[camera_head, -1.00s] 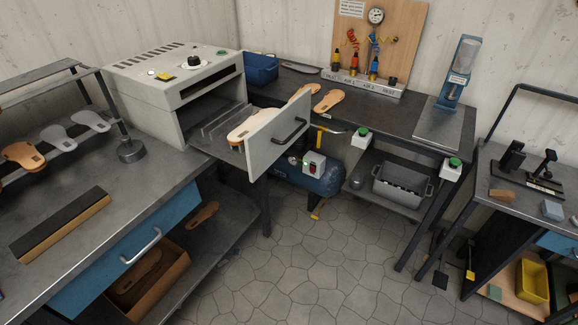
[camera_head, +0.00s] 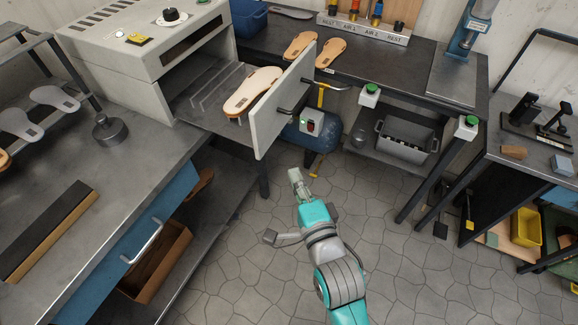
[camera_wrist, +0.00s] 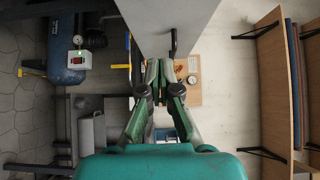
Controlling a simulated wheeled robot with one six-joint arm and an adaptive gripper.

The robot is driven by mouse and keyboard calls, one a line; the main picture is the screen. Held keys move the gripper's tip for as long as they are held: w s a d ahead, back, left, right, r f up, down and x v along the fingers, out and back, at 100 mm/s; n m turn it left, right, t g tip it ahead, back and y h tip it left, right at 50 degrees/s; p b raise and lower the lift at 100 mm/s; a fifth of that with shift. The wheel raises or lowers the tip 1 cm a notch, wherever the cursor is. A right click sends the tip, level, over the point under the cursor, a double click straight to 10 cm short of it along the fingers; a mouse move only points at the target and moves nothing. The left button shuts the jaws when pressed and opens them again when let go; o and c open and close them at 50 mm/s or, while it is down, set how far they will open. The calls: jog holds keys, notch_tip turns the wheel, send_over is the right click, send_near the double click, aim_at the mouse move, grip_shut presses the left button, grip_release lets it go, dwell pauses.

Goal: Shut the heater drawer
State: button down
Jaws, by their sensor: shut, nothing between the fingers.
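The heater (camera_head: 150,45) is a light grey box on the left bench. Its drawer is pulled out, with a tan sandal sole (camera_head: 252,90) lying on the ribbed tray (camera_head: 200,98). The drawer front (camera_head: 283,100) is a flat grey panel facing the aisle, with a dark handle on its outer face. The wrist view shows this panel (camera_wrist: 168,22) at the top, with the dark handle (camera_wrist: 173,42) at its edge. My gripper (camera_head: 295,178) is over the floor, below and right of the panel in the head view. Its fingers (camera_wrist: 159,70) are shut and empty, close to the handle; contact cannot be told.
The back bench (camera_head: 390,65) holds two tan soles (camera_head: 329,53) and a blue bin (camera_head: 248,17). A blue tank (camera_head: 318,140) stands under it. The left bench's blue drawer (camera_head: 130,240) has a protruding handle. The tiled floor (camera_head: 400,240) is open around my arm.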

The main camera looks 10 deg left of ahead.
aim_at(265, 134)
jog(key=x, duration=0.3)
jog(key=a+x, duration=0.1)
jog(key=x, duration=0.6)
jog(key=shift+s+a, duration=0.35)
jog(key=shift+w+a+f, duration=0.1)
jog(key=shift+w+a, duration=0.15)
jog(key=shift+a, duration=0.45)
